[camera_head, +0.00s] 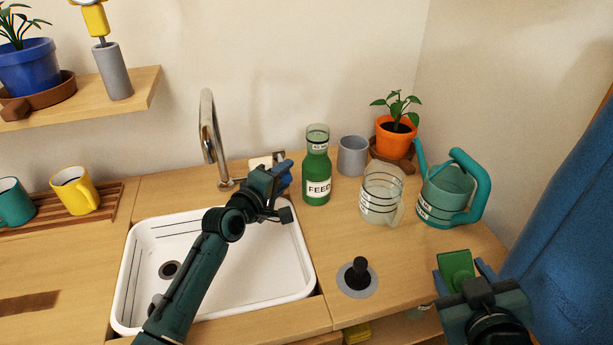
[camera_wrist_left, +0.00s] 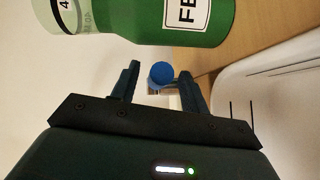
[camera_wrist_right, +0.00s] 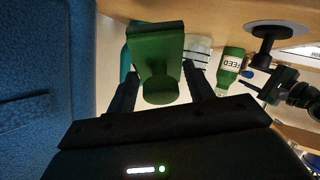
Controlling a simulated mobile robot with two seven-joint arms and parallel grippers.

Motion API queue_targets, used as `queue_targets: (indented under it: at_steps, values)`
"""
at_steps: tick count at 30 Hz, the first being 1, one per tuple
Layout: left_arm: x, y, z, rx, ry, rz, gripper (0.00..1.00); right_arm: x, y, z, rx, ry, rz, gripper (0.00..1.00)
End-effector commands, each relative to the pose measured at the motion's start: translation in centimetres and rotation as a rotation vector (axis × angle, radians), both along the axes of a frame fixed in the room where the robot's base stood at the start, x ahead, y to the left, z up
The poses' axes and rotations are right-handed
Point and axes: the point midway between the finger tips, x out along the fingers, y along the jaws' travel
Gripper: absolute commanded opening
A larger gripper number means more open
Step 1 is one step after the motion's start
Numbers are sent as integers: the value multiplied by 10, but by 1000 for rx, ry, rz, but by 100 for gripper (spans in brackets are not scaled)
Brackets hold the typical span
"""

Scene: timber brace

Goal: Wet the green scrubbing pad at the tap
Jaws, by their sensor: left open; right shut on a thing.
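The green scrubbing pad (camera_head: 456,270) is in my right gripper (camera_head: 466,282), off the right front of the counter. In the right wrist view the pad (camera_wrist_right: 157,45) sits between the shut fingers, with a rounded green grip part towards me. The tap (camera_head: 207,125) is a tall metal spout curving over the back of the white sink (camera_head: 215,307); no water shows. My left gripper (camera_head: 281,185) is open behind the sink's right back corner. In the left wrist view a round blue knob (camera_wrist_left: 161,73) lies between its fingertips; contact cannot be told.
A green FEED bottle (camera_head: 316,168) stands close to my left gripper. A grey cup (camera_head: 352,155), clear jug (camera_head: 381,196), teal watering can (camera_head: 447,191) and orange potted plant (camera_head: 396,139) fill the back right. A black-handled plug (camera_head: 358,275) stands on the counter. A blue curtain (camera_head: 565,210) hangs right.

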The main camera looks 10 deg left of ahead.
Motion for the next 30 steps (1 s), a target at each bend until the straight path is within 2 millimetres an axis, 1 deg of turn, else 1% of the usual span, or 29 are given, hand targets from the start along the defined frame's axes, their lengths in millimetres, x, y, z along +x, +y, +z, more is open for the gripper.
queue_targets:
  at_steps: [1,5,14,30]
  values:
    - [5,-2,-1,0,-1,0,45,0,0,-1,0,-1,0,34]
    - [12,-5,-1,0,-1,0,45,0,0,-2,0,-1,0,34]
    - [13,-5,-1,0,-1,0,44,0,0,-2,0,-1,0,34]
    - [13,-5,-2,0,0,0,0,0,0,-2,0,-1,0,34]
